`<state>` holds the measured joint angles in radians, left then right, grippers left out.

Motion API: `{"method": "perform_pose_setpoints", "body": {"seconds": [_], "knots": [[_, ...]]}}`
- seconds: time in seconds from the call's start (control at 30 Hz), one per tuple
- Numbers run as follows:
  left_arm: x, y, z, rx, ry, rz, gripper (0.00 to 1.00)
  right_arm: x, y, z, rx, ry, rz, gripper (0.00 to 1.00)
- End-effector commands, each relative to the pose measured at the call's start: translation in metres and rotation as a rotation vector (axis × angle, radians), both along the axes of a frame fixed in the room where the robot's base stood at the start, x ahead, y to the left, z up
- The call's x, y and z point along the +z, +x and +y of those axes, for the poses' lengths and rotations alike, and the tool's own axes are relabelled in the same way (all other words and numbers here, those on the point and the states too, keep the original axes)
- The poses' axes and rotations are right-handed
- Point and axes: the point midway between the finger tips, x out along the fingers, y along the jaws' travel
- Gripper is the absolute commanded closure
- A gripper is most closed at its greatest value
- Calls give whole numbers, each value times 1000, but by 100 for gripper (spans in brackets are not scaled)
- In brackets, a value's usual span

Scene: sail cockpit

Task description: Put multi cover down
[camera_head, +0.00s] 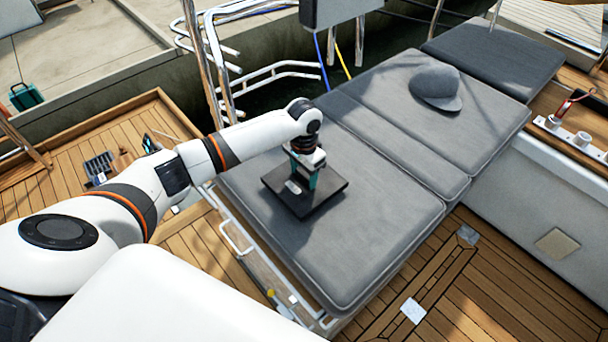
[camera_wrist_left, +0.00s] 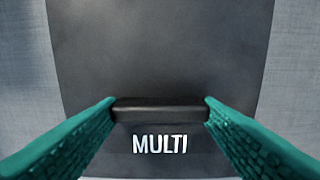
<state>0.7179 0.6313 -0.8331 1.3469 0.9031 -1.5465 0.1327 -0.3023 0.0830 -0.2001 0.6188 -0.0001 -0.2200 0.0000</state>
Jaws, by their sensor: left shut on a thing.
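The multi cover (camera_head: 325,190) is a flat dark square plate over the grey cushion, near the cushion's left part. Whether it touches the cushion or hangs just above it, I cannot tell. My left gripper (camera_head: 305,175) is above the cover, pointing down, shut on its raised handle. In the left wrist view the dark cover (camera_wrist_left: 160,60) bears the white word MULTI, and the teal fingers of my left gripper (camera_wrist_left: 160,110) press on both ends of its black handle. My right gripper is not in view.
Long grey cushions (camera_head: 395,240) form a bench with free room around the cover. A grey cap (camera_head: 436,85) lies farther back. Metal rails (camera_head: 225,60) stand behind my left arm. Wooden deck (camera_head: 465,280) lies in front, and a white coaming (camera_head: 535,190) is at the right.

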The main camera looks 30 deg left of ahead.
Motion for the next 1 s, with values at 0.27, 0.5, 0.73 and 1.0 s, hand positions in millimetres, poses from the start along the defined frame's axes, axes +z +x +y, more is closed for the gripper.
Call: {"method": "perform_pose_setpoints", "body": {"seconds": [0.27, 0.5, 0.73, 1.0], "knots": [[-14, 0, 0, -1, 0, -1, 64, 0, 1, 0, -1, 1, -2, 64], [-17, 0, 0, -1, 1, -1, 34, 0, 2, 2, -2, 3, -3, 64], [-17, 0, 0, -1, 0, 0, 19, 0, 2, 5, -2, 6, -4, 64], [-7, 1, 0, 0, -1, -2, 19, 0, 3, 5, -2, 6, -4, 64]]}}
